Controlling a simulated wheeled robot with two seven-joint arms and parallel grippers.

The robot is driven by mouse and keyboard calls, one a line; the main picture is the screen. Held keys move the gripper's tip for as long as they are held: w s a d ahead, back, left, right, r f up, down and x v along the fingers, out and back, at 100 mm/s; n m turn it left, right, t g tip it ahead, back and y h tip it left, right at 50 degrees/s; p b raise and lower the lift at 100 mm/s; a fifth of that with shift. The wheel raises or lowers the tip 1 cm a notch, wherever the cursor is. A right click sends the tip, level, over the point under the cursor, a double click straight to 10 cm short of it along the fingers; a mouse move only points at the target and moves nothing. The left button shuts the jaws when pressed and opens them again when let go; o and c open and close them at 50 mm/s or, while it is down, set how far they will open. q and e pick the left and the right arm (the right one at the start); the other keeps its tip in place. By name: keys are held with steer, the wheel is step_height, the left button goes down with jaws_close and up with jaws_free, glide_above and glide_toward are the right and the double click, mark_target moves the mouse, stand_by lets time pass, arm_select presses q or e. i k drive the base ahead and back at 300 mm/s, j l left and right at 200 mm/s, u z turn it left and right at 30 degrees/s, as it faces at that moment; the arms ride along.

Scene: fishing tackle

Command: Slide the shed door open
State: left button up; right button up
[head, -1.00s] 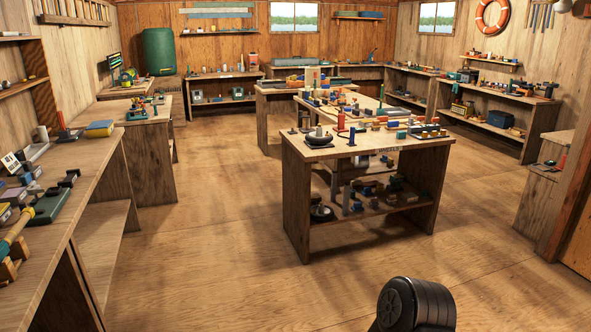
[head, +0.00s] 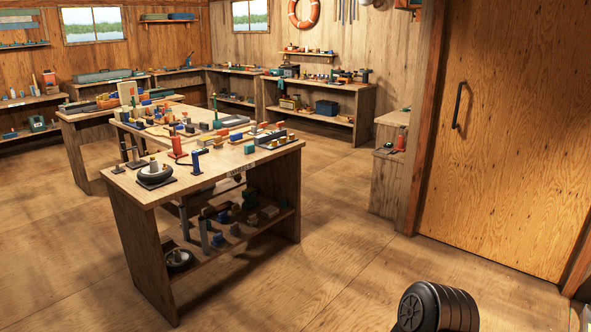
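The shed door (head: 500,165) is a large wooden panel at the right of the head view, set between darker wooden posts. It covers the doorway and looks shut. A dark vertical handle (head: 458,106) is fixed near its left edge, at upper-middle height. A black rounded part of my own body shows at the bottom right, apart from the door. Neither gripper is in view.
A wooden workbench (head: 222,167) with tackle on top and on its lower shelf stands left of centre. A small side cabinet (head: 391,175) stands just left of the door post. The floor (head: 345,255) between workbench and door is clear.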

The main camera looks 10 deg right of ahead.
mark_target(507, 182)
steer(key=i+l+z, duration=0.25)
steer(key=i+z, duration=1.1)
steer(key=i+j+z, duration=0.1)
steer(key=i+z, duration=0.2)
steer(key=i, duration=3.2)
